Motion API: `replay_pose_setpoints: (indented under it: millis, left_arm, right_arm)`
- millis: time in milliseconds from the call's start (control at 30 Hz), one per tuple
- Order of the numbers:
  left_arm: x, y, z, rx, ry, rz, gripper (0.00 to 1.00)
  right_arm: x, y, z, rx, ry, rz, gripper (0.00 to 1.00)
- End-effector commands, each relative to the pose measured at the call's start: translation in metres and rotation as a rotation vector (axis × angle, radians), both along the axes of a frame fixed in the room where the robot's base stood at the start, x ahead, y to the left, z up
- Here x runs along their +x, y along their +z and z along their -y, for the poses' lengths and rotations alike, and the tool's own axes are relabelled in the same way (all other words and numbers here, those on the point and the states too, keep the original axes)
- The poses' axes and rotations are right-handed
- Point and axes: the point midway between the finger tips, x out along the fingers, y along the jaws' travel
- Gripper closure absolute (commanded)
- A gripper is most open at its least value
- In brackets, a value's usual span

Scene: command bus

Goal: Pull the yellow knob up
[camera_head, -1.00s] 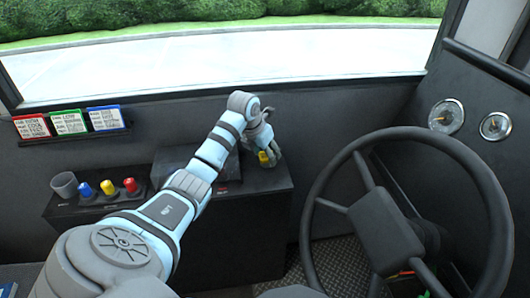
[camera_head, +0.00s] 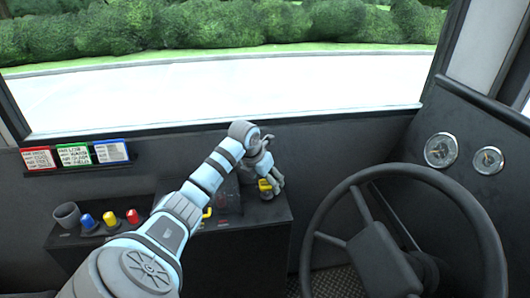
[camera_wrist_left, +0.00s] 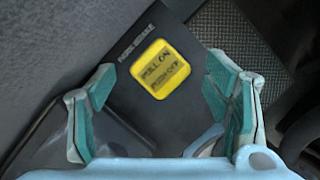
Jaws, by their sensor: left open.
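The yellow knob (camera_head: 265,186) stands on the right end of the dark console top, at the far end of my left arm. In the left wrist view its square yellow face (camera_wrist_left: 160,69), with lettering on it, lies ahead of and between the fingers. My left gripper (camera_head: 272,184) is at the knob in the head view and partly overlaps it. In the left wrist view the left gripper (camera_wrist_left: 158,105) is open, with a teal-padded finger on each side and clear gaps to the knob. The knob's stem is hidden. My right gripper is not in view.
A black steering wheel (camera_head: 310,225) stands to the right of the console. Blue, yellow and red knobs (camera_head: 110,219) and a grey cup (camera_head: 67,215) sit at the console's left end. A yellow handle (camera_head: 207,212) shows beside my forearm. Label cards (camera_head: 75,155) line the wall.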

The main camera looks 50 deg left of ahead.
Motion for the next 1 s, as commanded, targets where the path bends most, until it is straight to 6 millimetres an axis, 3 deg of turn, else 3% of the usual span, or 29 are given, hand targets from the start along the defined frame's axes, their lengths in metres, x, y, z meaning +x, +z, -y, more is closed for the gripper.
replay_pose_setpoints:
  millis: [167,400,533,667,1000]
  left_arm:
    - [-0.006,0.018,0.0,0.003,-0.001,0.002,0.29]
    - [-0.031,0.078,0.005,0.004,-0.001,0.003,0.29]
    - [-0.041,0.102,0.007,0.003,0.0,0.003,0.29]
    - [-0.045,0.111,0.008,0.001,0.0,0.001,0.29]
    - [-0.045,0.111,0.009,0.0,0.0,0.0,0.29]
  right_arm:
    - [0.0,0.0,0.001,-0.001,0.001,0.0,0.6]
    - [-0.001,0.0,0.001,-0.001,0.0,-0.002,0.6]
    - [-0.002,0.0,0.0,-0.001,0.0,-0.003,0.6]
    - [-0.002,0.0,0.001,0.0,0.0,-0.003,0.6]
    - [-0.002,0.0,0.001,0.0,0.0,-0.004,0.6]
